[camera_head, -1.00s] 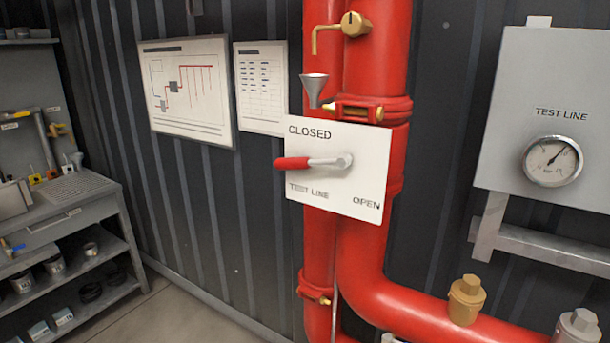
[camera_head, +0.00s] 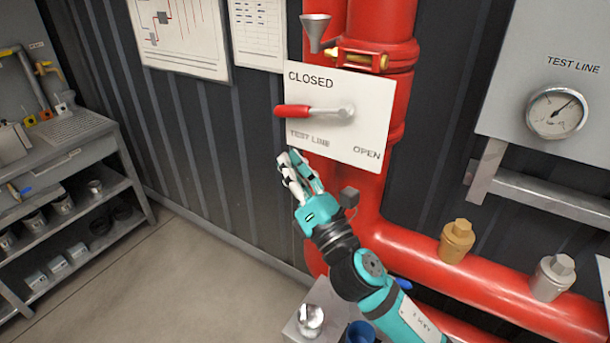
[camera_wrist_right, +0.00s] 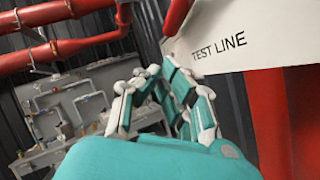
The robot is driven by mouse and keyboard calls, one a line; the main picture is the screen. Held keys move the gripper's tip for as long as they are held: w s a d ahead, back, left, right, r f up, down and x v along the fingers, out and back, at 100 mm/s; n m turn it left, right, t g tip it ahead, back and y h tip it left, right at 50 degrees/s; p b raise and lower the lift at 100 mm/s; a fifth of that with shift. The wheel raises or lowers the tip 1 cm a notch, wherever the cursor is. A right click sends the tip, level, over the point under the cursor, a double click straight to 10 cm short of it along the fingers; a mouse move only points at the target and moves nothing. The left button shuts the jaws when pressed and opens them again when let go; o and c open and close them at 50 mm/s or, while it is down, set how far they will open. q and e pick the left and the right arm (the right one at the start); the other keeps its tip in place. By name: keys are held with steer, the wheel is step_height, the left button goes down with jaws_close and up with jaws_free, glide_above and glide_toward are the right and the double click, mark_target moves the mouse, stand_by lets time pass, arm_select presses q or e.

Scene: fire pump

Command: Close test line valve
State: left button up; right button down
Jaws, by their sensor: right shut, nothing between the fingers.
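The test line valve lever (camera_head: 312,112) has a red grip and a metal pivot. It points left, level, on a white plate (camera_head: 364,129) marked CLOSED at upper left and OPEN at lower right. My right gripper (camera_head: 290,158) is just below the lower left of the plate, under the red grip and apart from it. It is shut and empty. My left gripper is not in view.
Red pipes (camera_head: 400,160) run behind the plate and bend right along the bottom. A TEST LINE gauge (camera_head: 556,111) is at the right. A grey shelf bench (camera_head: 85,165) stands at the left. A metal funnel (camera_head: 315,30) sits above the plate. The floor at lower left is clear.

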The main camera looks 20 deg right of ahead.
mark_target(309, 111)
steer(key=w+r+p, duration=0.1)
steer(key=r, duration=0.1)
steer(key=w+d+r+p, duration=0.1)
steer(key=w+r, duration=0.1)
steer(key=shift+w+p, duration=0.2)
steer(key=shift+p, duration=0.1)
